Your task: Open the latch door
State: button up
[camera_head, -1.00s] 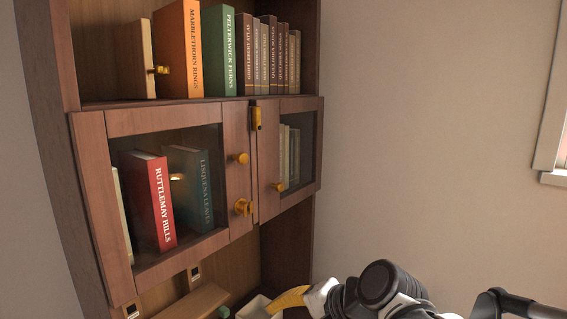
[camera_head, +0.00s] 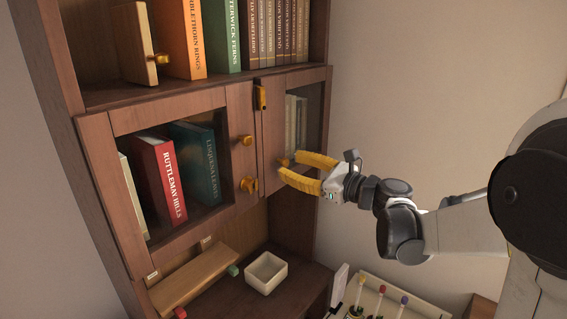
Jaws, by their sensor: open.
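The cabinet has a left glass-fronted door (camera_head: 94,160) and a narrower right glass-fronted door (camera_head: 271,130), both shut. A small brass latch (camera_head: 261,98) is upright at the top of the seam between them. The left door has a round brass knob (camera_head: 245,141) and a lower brass turn-piece (camera_head: 248,184) near the seam. The right door has a small brass knob (camera_head: 284,162). My gripper (camera_head: 287,165), with yellow fingers, is open in front of the right door, its fingertips about either side of that knob. Whether they touch it I cannot tell.
Books stand behind the glass, including a red one (camera_head: 159,178), and on the shelf above. A white tray (camera_head: 410,303) with coloured-topped items is at lower right. A wall bounds the right.

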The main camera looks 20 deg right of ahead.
jog(key=shift+x, duration=1.35)
grip_shut()
jog(key=shift+s+d, duration=0.1)
